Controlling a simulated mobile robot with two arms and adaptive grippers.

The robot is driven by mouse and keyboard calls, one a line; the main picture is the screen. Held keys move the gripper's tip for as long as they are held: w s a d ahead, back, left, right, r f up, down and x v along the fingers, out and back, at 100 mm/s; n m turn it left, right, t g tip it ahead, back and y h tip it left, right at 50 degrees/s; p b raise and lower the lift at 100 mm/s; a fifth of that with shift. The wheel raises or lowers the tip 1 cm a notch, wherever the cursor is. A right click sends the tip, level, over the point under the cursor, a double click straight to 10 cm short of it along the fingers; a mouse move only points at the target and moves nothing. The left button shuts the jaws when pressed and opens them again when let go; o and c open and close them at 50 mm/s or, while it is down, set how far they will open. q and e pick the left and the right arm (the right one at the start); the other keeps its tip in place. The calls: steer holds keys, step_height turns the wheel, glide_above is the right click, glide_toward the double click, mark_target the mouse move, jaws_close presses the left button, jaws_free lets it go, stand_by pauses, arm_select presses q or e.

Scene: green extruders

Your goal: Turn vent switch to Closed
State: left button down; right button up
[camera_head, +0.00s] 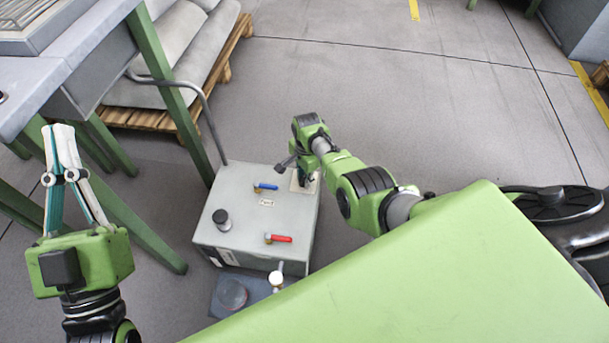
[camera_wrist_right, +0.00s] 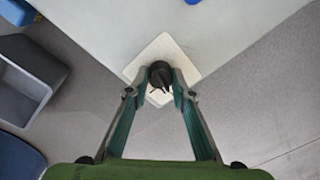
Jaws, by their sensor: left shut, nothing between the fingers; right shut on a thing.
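A grey box-shaped unit (camera_head: 245,240) stands on the floor, with a blue lever (camera_head: 265,187), a red lever (camera_head: 278,238) and a dark round knob (camera_head: 222,219) on its top. A pale square plate (camera_head: 297,184) sits at its far right corner. In the right wrist view, the black vent switch (camera_wrist_right: 160,74) stands on this plate (camera_wrist_right: 190,52). My right gripper (camera_wrist_right: 161,84) is shut on the switch, one finger on each side. The switch's setting and any lettering cannot be read. My left gripper (camera_head: 62,128) is shut and empty, pointing up, left of the unit.
A green-legged table (camera_head: 150,75) stands at the left, close to my left gripper. A wooden pallet (camera_head: 215,75) with grey sacks (camera_head: 185,50) lies behind it. A grey curved handle (camera_head: 208,115) rises behind the unit.

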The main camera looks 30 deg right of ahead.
arm_select(q)
steer(key=shift+w+f+g, duration=0.4)
steer(key=shift+f, duration=0.25)
steer(key=shift+w+f+g, duration=0.35)
steer(key=shift+f+g, duration=0.05)
steer(key=shift+f, duration=0.2)
arm_select(e)
steer(key=shift+n, duration=1.3)
steer(key=o, duration=1.1)
steer(key=shift+o, duration=0.2)
steer(key=shift+r, duration=0.15)
steer(key=shift+w+r, duration=0.1)
steer(key=shift+r, duration=0.45)
step_height(320, 180, up, 10)
steer(key=shift+s+r, duration=0.25)
steer(key=shift+s, duration=0.1)
steer(key=shift+d, duration=0.1)
